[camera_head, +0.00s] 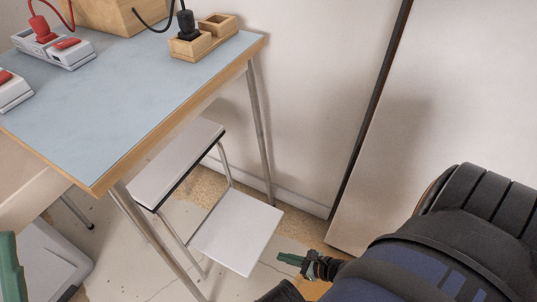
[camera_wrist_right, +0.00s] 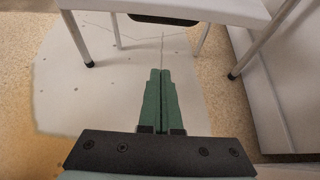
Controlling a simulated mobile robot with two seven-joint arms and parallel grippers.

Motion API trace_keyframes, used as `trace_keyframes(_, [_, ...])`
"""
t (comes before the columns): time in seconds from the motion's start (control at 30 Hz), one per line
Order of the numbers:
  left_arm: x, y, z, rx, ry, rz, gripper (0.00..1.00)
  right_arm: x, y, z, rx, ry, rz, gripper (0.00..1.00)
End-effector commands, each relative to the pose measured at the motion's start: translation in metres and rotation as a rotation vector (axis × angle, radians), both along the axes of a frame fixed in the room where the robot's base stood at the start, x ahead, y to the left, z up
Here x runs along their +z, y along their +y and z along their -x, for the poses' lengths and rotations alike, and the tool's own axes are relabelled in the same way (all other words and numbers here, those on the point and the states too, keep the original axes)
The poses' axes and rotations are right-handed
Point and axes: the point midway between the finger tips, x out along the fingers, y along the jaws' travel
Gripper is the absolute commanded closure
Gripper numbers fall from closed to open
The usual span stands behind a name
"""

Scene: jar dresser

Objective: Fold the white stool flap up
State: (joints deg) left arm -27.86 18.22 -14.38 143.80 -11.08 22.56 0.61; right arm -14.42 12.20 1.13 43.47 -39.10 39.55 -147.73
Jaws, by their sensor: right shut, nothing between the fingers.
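A white step stool stands partly under the blue-topped table. Its upper seat (camera_head: 178,165) is level, with a dark front edge. Its lower white flap (camera_head: 238,230) sticks out flat toward me. My right gripper (camera_head: 283,258), with green fingers, is shut and empty. It is low, just right of the flap's near right corner and apart from it. In the right wrist view, the shut fingertips (camera_wrist_right: 160,72) point toward a white stool panel (camera_wrist_right: 165,10) with metal legs. A green part of my left gripper (camera_head: 10,265) shows at the left edge; its fingertips cannot be made out.
The table (camera_head: 140,85) carries a wooden tray (camera_head: 203,38), a wooden box (camera_head: 105,15) and grey sockets with red plugs (camera_head: 55,47). Its metal leg (camera_head: 260,135) stands behind the flap. A white cabinet (camera_head: 445,90) is at the right. A grey bin-like object (camera_head: 45,260) lies lower left.

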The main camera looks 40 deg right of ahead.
Motion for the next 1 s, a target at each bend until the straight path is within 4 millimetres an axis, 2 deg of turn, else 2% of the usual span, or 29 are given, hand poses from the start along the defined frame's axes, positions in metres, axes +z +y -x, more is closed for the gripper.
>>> trace_keyframes(0.47, [-0.054, -0.006, -0.002, 0.019, 0.013, -0.028, 0.5, -0.054, 0.033, -0.08, 0.0, -0.004, -0.004, 1.0])
trace_keyframes(0.5, [-0.048, -0.007, -0.003, 0.019, 0.018, -0.026, 0.5, -0.044, 0.03, -0.075, 0.001, -0.002, 0.001, 1.0])
trace_keyframes(0.8, [-0.046, -0.006, -0.002, 0.017, 0.017, -0.023, 0.5, -0.026, 0.033, -0.078, 0.0, -0.002, -0.002, 1.0])
trace_keyframes(0.9, [-0.035, -0.006, -0.002, 0.015, 0.018, -0.019, 0.5, -0.012, 0.033, -0.08, -0.001, -0.002, -0.002, 1.0])
trace_keyframes(1.0, [-0.031, -0.004, -0.002, 0.013, 0.013, -0.016, 0.5, -0.008, 0.034, -0.081, -0.001, -0.001, -0.004, 1.0])
